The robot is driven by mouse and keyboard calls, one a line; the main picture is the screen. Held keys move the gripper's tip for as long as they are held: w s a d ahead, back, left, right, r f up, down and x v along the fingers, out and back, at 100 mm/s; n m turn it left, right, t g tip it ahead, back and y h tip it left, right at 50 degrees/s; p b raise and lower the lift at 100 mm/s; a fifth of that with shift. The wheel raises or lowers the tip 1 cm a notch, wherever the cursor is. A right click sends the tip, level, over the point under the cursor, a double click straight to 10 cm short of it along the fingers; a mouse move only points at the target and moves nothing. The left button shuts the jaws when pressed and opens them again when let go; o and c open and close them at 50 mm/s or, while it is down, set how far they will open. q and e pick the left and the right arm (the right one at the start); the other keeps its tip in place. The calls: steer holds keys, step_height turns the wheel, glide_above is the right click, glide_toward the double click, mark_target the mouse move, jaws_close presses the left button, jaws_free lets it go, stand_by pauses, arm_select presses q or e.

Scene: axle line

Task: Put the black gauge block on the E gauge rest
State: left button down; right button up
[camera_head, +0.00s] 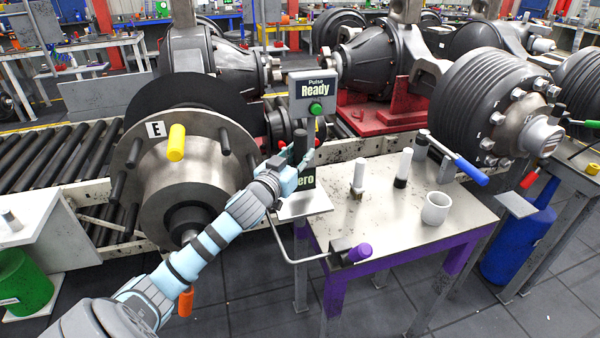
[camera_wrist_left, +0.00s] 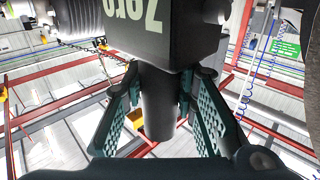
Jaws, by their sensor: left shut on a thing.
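The black gauge block (camera_head: 308,182) carries a light "Zero" label and has a dark round handle. My left gripper (camera_head: 297,160) is shut on that handle. In the left wrist view the fingers close from both sides on the handle (camera_wrist_left: 158,105), under the upside-down black block (camera_wrist_left: 140,28). In the head view the block is upright, partly behind the gripper, just over or on a pale plate (camera_head: 300,208), which looks like a gauge rest. Contact cannot be told. My right gripper is out of view.
A "Pulse Ready" sign (camera_head: 313,88) stands on a post behind the gripper. The purple-legged table (camera_head: 400,222) holds a white cup (camera_head: 436,208), two white-topped pins and a purple-handled tool (camera_head: 358,253). The hub (camera_head: 205,165) with a yellow-capped stud stands close to my left arm.

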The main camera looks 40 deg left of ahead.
arm_select(q)
step_height(320, 180, down, 4)
steer(key=shift+d+f+b, duration=0.1)
steer(key=shift+b, duration=0.3)
steer(key=c, duration=1.3)
jaws_free()
steer(key=shift+s, duration=0.1)
steer(key=s, duration=0.4)
steer(key=s+d+b, duration=0.1)
steer(key=s, duration=0.1)
steer(key=shift+s+d, duration=0.1)
steer(key=shift+s, duration=0.2)
steer(key=s, duration=0.2)
steer(key=s+d+p, duration=0.1)
steer(key=s, duration=0.2)
steer(key=shift+s, duration=0.1)
